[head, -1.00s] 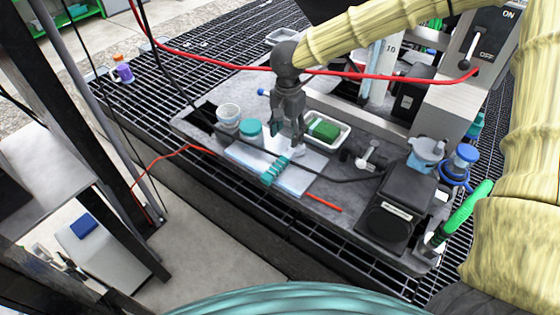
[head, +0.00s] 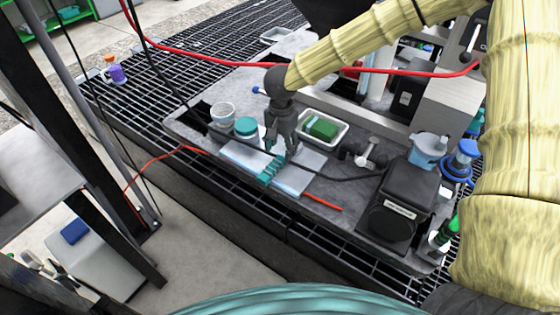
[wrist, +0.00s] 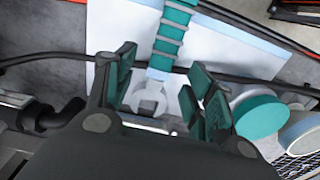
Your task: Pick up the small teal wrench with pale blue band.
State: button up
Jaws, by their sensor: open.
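The teal wrench (head: 270,174) lies on a pale blue-white sheet (head: 298,186) on the grey bench top. In the wrist view its teal handle with pale bands (wrist: 172,34) runs to the top edge, and its grey open jaw (wrist: 150,97) points toward me. My gripper (head: 280,150) is directly over the wrench's head end. In the wrist view its teal-padded fingers (wrist: 160,88) are open, one on each side of the grey jaw, with nothing held. I cannot tell how far the fingertips are above the sheet.
A teal-lidded jar (head: 246,127), a white cup (head: 222,112) and a white tray with a green block (head: 322,128) stand close by. A dark cable (head: 345,178) crosses the sheet near the wrench. A black box (head: 400,205) stands to the right. A red hose (head: 400,71) hangs behind.

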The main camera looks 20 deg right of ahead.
aim_at(280, 158)
notch_tip(280, 158, down, 4)
jog(key=shift+w+f, duration=0.1)
jog(key=shift+f, duration=0.1)
jog(key=shift+c, duration=0.2)
grip_shut()
jog(key=shift+r, duration=0.1)
